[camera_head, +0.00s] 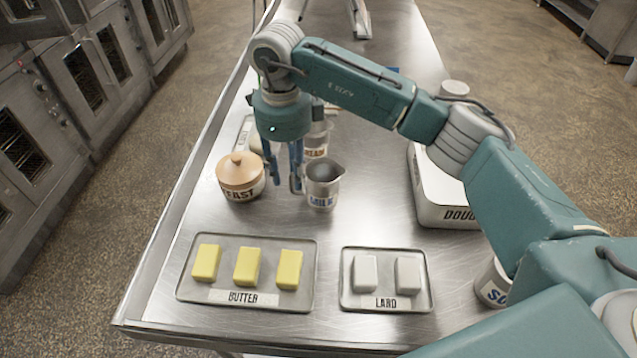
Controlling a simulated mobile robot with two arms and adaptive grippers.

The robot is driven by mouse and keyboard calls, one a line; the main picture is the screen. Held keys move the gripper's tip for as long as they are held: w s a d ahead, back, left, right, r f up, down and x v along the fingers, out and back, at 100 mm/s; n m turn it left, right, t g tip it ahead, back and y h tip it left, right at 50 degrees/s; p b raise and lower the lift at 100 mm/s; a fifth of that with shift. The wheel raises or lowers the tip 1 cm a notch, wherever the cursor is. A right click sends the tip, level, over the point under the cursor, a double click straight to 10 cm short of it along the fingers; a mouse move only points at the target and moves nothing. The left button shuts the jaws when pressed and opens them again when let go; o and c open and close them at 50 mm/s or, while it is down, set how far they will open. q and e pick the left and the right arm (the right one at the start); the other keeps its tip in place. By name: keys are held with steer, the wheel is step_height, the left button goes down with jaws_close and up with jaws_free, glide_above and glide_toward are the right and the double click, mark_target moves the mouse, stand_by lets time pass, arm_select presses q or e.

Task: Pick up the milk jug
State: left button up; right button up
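The milk jug (322,188) is a small grey metal jug labelled MILK, standing upright on the steel table. My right gripper (285,182) points down just left of the jug, between it and the yeast pot. Its two fingers are apart, with nothing seen between them. The right finger is close to the jug's left side; I cannot tell whether it touches. No jug handle shows clearly. My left gripper is not in view.
The yeast pot (240,178) stands left of the gripper. A cream container (317,140) is behind the jug. A butter tray (188,287) and a lard tray (428,290) lie in front. A white dough box (447,212) stands to the right, partly behind my arm.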

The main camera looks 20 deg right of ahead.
mark_target(292, 190)
steer(key=f+p, duration=0.1)
steer(key=f, duration=0.2)
steer(key=shift+d+f+p, duration=0.2)
steer(key=shift+f+p, duration=0.15)
steer(key=shift+p, duration=0.05)
steer(key=shift+f, duration=0.3)
steer(key=shift+w+f, duration=0.1)
steer(key=shift+c, duration=0.2)
steer(key=c, duration=0.4)
jaws_close()
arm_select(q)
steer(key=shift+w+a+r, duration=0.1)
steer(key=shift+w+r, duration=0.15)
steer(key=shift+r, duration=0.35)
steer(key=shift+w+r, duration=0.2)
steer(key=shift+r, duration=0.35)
